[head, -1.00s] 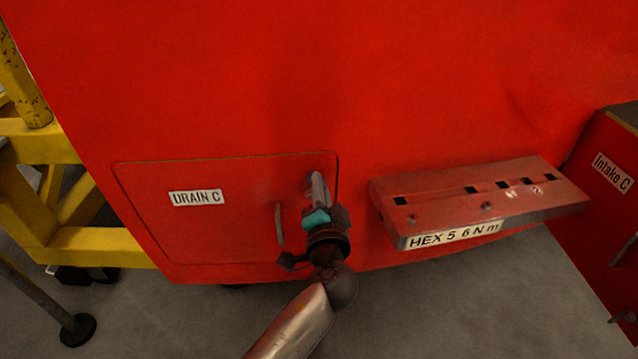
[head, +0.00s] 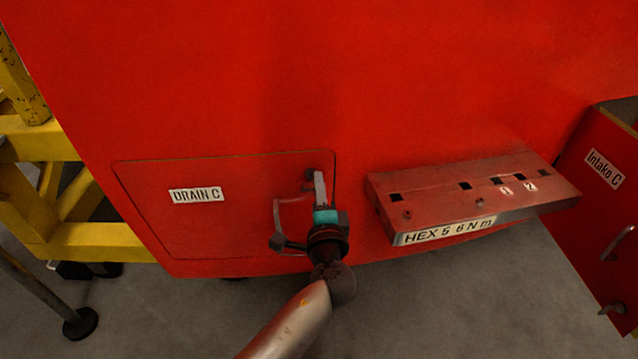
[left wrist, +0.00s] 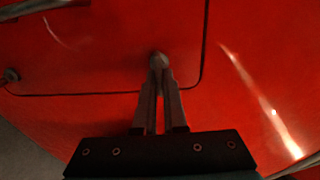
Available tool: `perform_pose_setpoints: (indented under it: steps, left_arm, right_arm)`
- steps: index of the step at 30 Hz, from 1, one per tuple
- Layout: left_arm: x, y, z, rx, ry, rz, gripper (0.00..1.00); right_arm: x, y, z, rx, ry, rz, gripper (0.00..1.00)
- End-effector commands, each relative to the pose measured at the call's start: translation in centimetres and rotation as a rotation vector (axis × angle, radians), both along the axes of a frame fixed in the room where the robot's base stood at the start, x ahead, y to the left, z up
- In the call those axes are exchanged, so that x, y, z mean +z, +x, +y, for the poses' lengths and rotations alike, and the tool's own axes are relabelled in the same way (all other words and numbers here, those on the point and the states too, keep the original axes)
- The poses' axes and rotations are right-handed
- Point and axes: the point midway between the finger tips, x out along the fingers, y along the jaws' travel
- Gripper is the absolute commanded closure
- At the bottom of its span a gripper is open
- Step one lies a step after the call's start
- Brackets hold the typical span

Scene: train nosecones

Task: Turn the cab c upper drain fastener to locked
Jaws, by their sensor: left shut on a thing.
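The upper drain fastener (head: 311,173) is a small dark knob near the top right corner of the red panel (head: 150,215) labelled DRAIN C (head: 196,195). My left gripper (head: 318,182) reaches up to it from below. In the left wrist view, the fingertips (left wrist: 159,72) close together on the fastener (left wrist: 158,58), which is mostly covered by them. Its slot or turn mark cannot be made out. A second fastener (left wrist: 11,75) shows at the left edge of the left wrist view. My right gripper is not in view.
A curved handle (head: 277,215) stands out just left of my gripper. A red tool rack (head: 435,190) with slots, labelled HEX 5 6 N m, juts out to the right. A yellow frame (head: 95,242) is at the left, and a red Intake C unit (head: 600,210) at the far right.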

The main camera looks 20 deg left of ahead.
Motion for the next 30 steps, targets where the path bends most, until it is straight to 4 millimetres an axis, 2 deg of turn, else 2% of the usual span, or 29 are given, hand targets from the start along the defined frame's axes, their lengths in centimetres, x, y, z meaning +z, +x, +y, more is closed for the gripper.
perform_pose_setpoints:
  steps: [14,15,22,30]
  left_arm:
    - [0.20,0.11,-0.03,-0.002,0.016,0.000,1.00]
    - [0.20,0.10,-0.02,-0.002,0.016,0.000,0.89]
    - [0.10,0.06,-0.01,-0.001,0.014,0.002,0.63]
    - [0.02,0.03,0.00,-0.001,0.013,0.004,0.61]
  right_arm:
    - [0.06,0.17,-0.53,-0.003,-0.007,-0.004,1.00]
    - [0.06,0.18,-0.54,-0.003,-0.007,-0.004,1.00]
    - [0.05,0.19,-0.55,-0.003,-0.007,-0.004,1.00]
    - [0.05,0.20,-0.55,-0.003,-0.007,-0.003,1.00]
